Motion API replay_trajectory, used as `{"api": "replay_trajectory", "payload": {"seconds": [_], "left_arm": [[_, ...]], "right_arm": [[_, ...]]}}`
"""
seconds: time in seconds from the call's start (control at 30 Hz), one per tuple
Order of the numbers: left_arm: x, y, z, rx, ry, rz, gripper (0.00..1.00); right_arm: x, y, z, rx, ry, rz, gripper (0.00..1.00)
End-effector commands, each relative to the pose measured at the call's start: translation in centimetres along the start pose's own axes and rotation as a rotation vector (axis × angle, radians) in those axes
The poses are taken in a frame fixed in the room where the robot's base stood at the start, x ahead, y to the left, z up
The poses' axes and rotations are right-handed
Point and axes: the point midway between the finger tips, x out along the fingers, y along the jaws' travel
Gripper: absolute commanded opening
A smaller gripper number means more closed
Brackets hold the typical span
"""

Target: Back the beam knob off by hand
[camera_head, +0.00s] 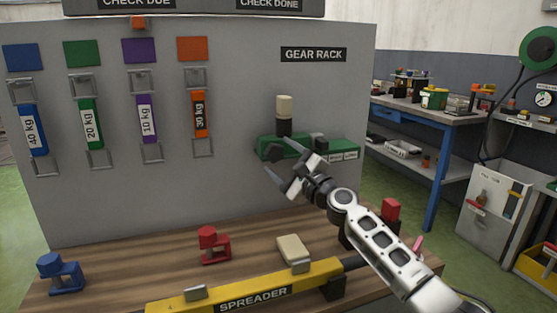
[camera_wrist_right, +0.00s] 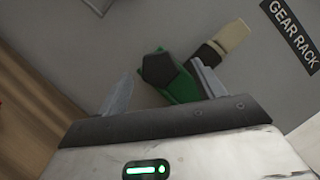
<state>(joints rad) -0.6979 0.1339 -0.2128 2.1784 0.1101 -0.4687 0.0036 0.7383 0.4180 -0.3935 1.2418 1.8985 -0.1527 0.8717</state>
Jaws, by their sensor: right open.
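A green beam clamp (camera_head: 285,149) is mounted on the grey panel under the GEAR RACK label. A dark post with a cream cap (camera_head: 284,106) stands up from it. My right gripper (camera_head: 292,171) is open at the clamp's front left side. In the right wrist view, a dark faceted knob (camera_wrist_right: 171,72) on the green body (camera_wrist_right: 180,92) shows between the two spread fingers of my right gripper (camera_wrist_right: 163,84). I cannot tell whether either finger touches it. The cream cap (camera_wrist_right: 229,38) lies beyond the right finger there. My left gripper is not in view.
The yellow SPREADER bar (camera_head: 250,292) lies along the bench front. Blue (camera_head: 62,273) and red (camera_head: 212,245) clamps and a cream block (camera_head: 293,252) stand on the wooden bench. Several coloured weight tags hang on the panel's left. A blue workbench (camera_head: 400,118) stands behind at right.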

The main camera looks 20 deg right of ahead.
Motion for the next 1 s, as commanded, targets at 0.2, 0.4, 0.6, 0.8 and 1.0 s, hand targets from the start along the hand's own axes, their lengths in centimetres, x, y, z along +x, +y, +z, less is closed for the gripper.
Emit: {"api": "replay_trajectory", "payload": {"seconds": [0.2,0.4,0.6,0.8,1.0], "left_arm": [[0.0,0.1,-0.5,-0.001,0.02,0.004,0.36],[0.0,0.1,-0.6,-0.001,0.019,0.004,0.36],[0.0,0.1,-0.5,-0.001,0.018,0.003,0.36],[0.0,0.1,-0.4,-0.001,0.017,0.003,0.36],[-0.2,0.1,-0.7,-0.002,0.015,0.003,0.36]], "right_arm": [[1.6,0.1,0.0,-0.001,-0.001,0.001,0.68],[1.7,0.1,0.0,-0.001,0.0,0.002,0.68],[1.7,0.0,0.0,-0.001,0.0,0.001,0.34],[1.6,0.0,0.0,-0.002,0.0,0.002,0.24],[1.7,-0.1,0.1,-0.034,0.0,0.015,0.24]]}}
